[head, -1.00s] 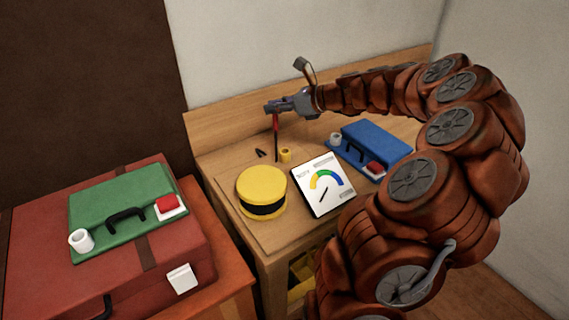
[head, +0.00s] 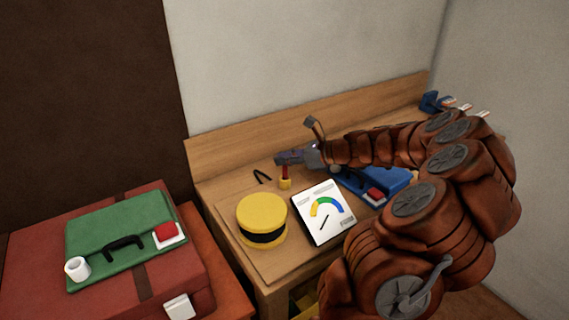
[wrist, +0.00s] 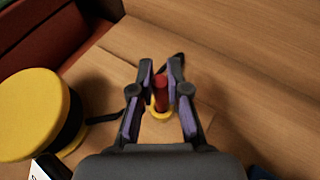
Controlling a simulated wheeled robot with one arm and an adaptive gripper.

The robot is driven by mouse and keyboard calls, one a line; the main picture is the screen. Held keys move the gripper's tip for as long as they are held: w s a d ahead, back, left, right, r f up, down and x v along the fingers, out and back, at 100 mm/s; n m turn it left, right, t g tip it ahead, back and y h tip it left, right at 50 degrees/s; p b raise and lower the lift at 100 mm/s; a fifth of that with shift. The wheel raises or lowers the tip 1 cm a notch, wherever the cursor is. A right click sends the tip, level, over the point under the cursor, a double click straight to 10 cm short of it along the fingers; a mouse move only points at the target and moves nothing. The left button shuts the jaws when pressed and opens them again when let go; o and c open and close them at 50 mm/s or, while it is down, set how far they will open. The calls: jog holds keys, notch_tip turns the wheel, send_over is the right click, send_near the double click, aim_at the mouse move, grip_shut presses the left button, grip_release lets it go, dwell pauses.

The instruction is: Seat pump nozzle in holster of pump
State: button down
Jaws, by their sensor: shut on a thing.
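My gripper (head: 281,158) is shut on the red nozzle (head: 285,171), which points down. In the wrist view the nozzle (wrist: 161,92) shows between the two fingers (wrist: 161,75). Its lower end meets the mouth of the small yellow holster (head: 285,184), which also shows as a yellow ring in the wrist view (wrist: 160,115). How deep the nozzle sits inside is hidden. The pump (head: 262,208), a yellow drum with a black band, stands to the left. It also shows in the wrist view (wrist: 28,112).
A white gauge panel (head: 322,212) stands in front of the holster. A blue case (head: 393,188) lies right, partly behind my arm. A bent black piece (head: 262,177) lies left of the holster. A green case (head: 125,230) rests on a red case (head: 190,262) at left.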

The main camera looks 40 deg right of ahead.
jog(key=shift+f, duration=0.85)
jog(key=c, duration=1.2)
grip_release()
jog(key=shift+f, duration=0.1)
jog(key=shift+o, duration=0.2)
